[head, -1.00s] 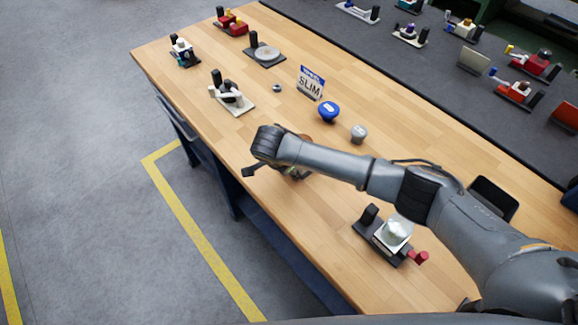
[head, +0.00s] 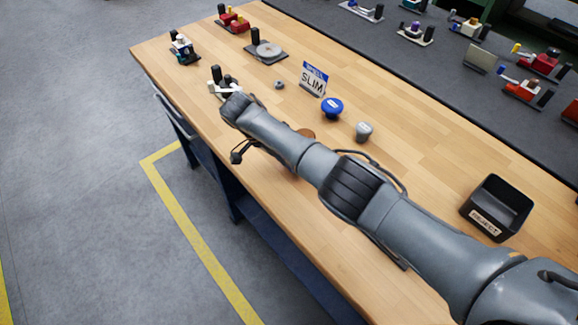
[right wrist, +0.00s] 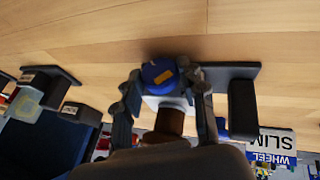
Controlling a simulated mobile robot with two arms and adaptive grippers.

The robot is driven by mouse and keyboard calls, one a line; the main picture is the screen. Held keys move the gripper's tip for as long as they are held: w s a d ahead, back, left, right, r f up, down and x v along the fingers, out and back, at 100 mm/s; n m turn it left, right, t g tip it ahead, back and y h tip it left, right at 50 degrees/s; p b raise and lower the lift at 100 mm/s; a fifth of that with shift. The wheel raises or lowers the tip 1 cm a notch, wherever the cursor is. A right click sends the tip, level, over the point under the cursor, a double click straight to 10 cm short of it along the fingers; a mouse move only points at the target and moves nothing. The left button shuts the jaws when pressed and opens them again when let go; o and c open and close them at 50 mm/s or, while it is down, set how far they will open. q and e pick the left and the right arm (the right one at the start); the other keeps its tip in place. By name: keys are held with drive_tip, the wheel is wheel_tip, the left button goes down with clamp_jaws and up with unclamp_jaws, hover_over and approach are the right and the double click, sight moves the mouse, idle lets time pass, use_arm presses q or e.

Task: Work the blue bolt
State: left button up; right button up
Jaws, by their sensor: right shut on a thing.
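In the right wrist view a blue rounded piece with an orange mark, which looks like the blue bolt (right wrist: 158,73), sits between the fingers of my right gripper (right wrist: 166,88). The fingers are shut on it from both sides. A white part and a brown cylinder (right wrist: 170,122) show beside it, with a dark plate (right wrist: 228,70) and black block (right wrist: 242,108) to the right. In the head view my right arm reaches toward the white fixture (head: 222,90), and the wrist hides the fingers and the blue piece. My left gripper is not in view.
A blue knob (head: 332,108), a grey knob (head: 364,132) and a wheel sign (head: 314,79) stand right of my wrist. A black reject bin (head: 496,207) stands at right. Further fixtures sit at the table's far end.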

drive_tip(key=o, duration=1.2)
drive_tip(key=shift+c, duration=0.2)
drive_tip(key=v, duration=0.7)
drive_tip(key=shift+a+r, duration=0.15)
drive_tip(key=shift+r, duration=0.05)
